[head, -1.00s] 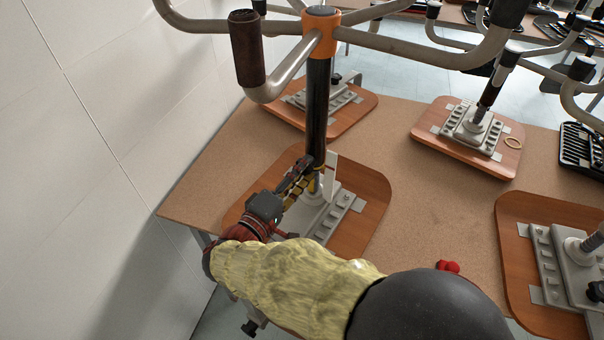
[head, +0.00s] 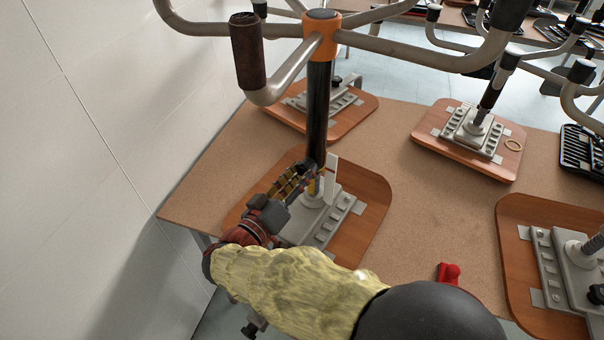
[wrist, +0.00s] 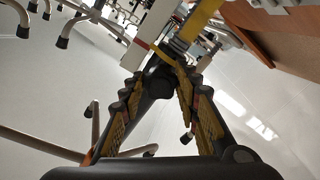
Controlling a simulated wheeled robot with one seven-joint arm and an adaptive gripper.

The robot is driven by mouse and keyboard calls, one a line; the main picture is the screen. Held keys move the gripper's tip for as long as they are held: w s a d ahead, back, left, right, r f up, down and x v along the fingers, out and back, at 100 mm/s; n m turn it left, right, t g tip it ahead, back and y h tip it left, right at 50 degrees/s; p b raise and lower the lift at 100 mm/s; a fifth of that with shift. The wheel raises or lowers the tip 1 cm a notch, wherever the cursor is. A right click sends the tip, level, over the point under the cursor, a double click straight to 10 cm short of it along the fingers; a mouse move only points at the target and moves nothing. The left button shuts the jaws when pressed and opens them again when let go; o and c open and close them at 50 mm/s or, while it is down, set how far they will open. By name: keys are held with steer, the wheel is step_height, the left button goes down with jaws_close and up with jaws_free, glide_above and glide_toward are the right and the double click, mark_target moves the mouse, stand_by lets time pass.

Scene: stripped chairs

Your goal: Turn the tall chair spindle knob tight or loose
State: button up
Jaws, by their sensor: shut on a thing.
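The tall chair stands upside down, its wooden seat (head: 372,205) on the table and its black column (head: 318,110) rising to an orange hub (head: 321,35). A pale base plate (head: 340,222) is fixed to the seat. My gripper (head: 308,180) reaches in from the front left, low beside the column's foot. In the wrist view a dark round knob (wrist: 159,80) sits between the tips of my gripper (wrist: 160,88), which is shut on it. In the head view my fingers hide the knob. A yellow band (wrist: 198,20) shows beyond it.
A wall (head: 95,150) stands close on the left. Curved chair legs (head: 425,53) spread above my gripper. Other upturned chairs (head: 473,135) stand behind and to the right. A small red object (head: 449,273) lies by the table's front edge; the table's middle (head: 430,215) is bare.

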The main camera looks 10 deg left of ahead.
steer(key=shift+f+m, duration=0.15)
steer(key=shift+m, duration=0.25)
steer(key=o, duration=1.2)
steer(key=shift+c, duration=0.2)
steer(key=v, duration=1.2)
steer(key=shift+a, duration=0.1)
